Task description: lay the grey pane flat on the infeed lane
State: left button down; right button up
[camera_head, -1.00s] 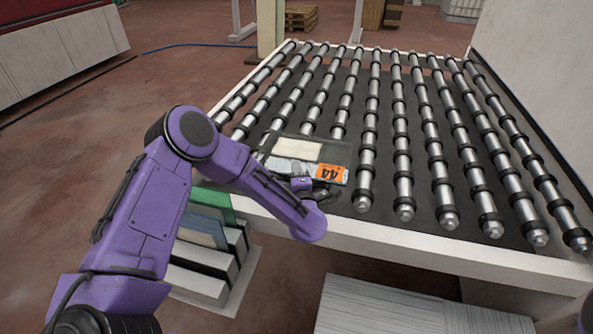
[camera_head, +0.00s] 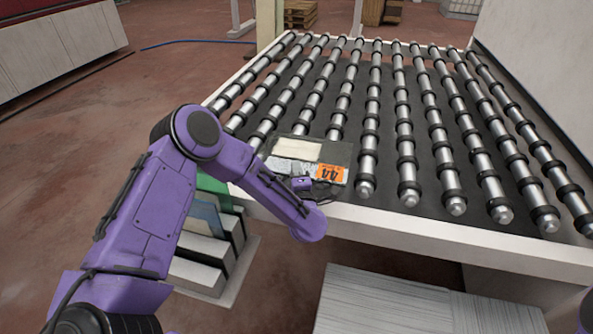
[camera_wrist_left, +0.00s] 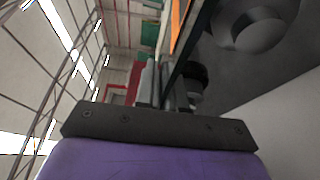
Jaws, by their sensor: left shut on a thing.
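The grey pane (camera_head: 336,153) has a pale label and an orange sticker marked 44. It is over the near left part of the infeed lane's rollers (camera_head: 402,130), close to the front rail. It looks roughly level; I cannot tell whether it touches the rollers. My left gripper (camera_head: 308,184) is shut on the pane's near edge, its fingers partly hidden by the wrist. In the left wrist view the pane (camera_wrist_left: 193,45) is a thin, dark, edge-on strip with some orange, running up from the fingers (camera_wrist_left: 165,95). My right gripper is out of view.
The lane's white front rail (camera_head: 450,243) runs below my left wrist. A rack (camera_head: 205,273) with green and blue panes stands at lower left, beside my arm. A pale, striped-looking surface (camera_head: 385,302) is at bottom centre. A light wall (camera_head: 535,90) borders the lane's right.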

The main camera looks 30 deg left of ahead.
pick_arm(q)
jog(key=shift+f+b, duration=0.6)
dwell(0.5)
jog(key=c, duration=1.1)
grip_release()
jog(key=shift+c, duration=0.2)
jog(key=shift+f, duration=0.25)
jog(key=shift+v, duration=2.8)
jog(key=p+v, duration=0.1)
jog(key=v, duration=0.4)
jog(key=shift+s+d, duration=0.15)
jog(key=shift+d, duration=0.05)
jog(key=shift+a, duration=0.1)
